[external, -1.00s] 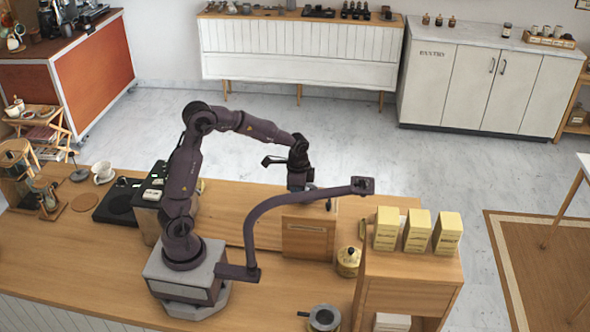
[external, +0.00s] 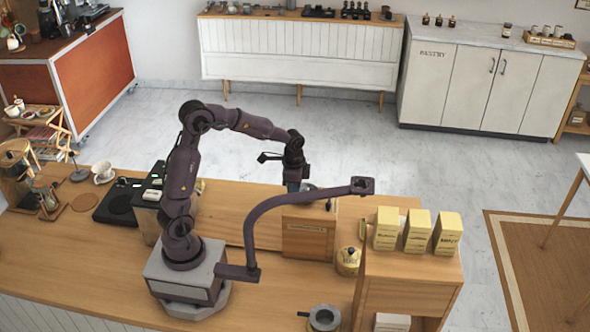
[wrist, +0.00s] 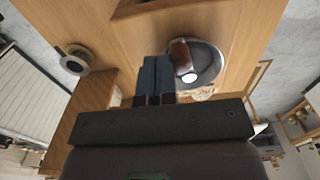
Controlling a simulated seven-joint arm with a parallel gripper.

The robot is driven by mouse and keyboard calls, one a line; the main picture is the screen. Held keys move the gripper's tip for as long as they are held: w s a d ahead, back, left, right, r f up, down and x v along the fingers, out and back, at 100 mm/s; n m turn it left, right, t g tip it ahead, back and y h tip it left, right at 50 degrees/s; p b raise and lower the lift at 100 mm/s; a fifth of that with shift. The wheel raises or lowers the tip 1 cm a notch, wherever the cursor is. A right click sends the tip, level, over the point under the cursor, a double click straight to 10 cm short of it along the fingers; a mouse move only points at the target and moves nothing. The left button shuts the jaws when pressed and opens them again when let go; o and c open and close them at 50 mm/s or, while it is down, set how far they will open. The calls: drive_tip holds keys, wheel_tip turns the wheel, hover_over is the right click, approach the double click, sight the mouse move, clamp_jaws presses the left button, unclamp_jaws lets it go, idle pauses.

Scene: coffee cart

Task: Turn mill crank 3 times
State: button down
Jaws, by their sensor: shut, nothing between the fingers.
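The mill looks to be the wooden box (external: 308,238) with a small label, in the middle of the counter in the external view. My own curved bracket crosses in front of it. My gripper (external: 292,187) points down at the box's upper back left. In the wrist view my gripper (wrist: 155,62) is shut, its blue fingers together and empty. Just right of the fingertips is a brown knob (wrist: 180,54) with a pale end, apparently the crank's handle, over a round dark metal part (wrist: 207,62). I cannot tell whether the fingers touch the knob. The crank's arm is not clearly visible.
A wooden shelf unit (external: 412,268) with several yellow boxes stands right of the mill. A yellow jar (external: 348,260) sits between them. A grey round pot (external: 323,318) is at the front edge. A black scale (external: 118,204) lies left. Counter left of my base is mostly clear.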

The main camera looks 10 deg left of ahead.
drive_tip(key=shift+w+a, duration=0.2)
drive_tip(key=shift+w, duration=0.1)
drive_tip(key=shift+s, duration=0.6)
wheel_tip(320, 180, up, 7)
idle(0.6)
drive_tip(key=s+a+r+n+t, duration=0.1)
drive_tip(key=a+n+t, duration=0.1)
drive_tip(key=a+n, duration=0.7)
drive_tip(key=s+a+r+n+t, duration=0.2)
drive_tip(key=a+n, duration=0.7)
drive_tip(key=a, duration=1)
drive_tip(key=shift+a+t, duration=0.15)
drive_tip(key=shift+t, duration=0.65)
